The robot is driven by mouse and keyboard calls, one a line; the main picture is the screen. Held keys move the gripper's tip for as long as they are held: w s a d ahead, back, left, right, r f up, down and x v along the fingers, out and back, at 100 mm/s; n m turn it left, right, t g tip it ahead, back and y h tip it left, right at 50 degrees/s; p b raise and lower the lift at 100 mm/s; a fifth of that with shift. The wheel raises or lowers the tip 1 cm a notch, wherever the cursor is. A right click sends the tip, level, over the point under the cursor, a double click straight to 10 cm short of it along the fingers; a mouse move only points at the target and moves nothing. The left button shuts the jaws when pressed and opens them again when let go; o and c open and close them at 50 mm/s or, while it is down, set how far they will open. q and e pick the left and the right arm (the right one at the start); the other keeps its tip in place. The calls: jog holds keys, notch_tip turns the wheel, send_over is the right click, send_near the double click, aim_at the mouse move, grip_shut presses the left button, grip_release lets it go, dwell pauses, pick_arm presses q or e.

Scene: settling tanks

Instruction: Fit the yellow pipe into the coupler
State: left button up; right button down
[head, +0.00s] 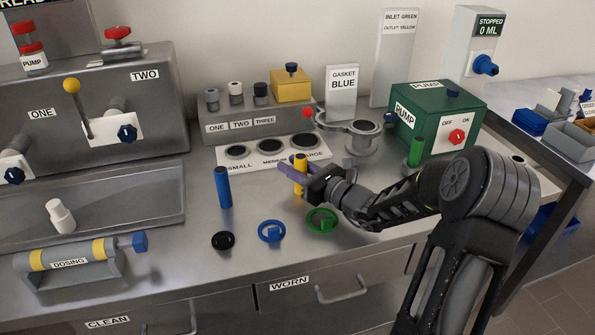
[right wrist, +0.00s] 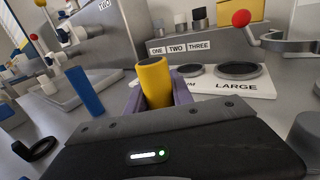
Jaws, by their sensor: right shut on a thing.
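The yellow pipe (head: 300,176) stands nearly upright in my right gripper (head: 294,171), whose purple fingers are shut on it. In the right wrist view the pipe (right wrist: 154,83) shows between the fingers, with its dark upper end up. Its lower end is hidden by the gripper in the wrist view. The green pump (head: 437,119) is at the right, with a green pipe (head: 416,152) upright by its front left. I cannot tell which part is the coupler; any opening beside the pump is not clear. My left gripper is not in view.
A blue pipe (head: 223,187) stands on the counter left of the gripper. Black (head: 223,241), blue (head: 271,231) and green (head: 321,220) rings lie in front. A size plate (head: 228,161) and a round flanged housing (head: 361,143) are behind.

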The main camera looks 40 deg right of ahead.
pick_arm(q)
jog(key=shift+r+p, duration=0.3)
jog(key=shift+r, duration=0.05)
pick_arm(e)
notch_tip(320, 180, up, 10)
dwell(0.6)
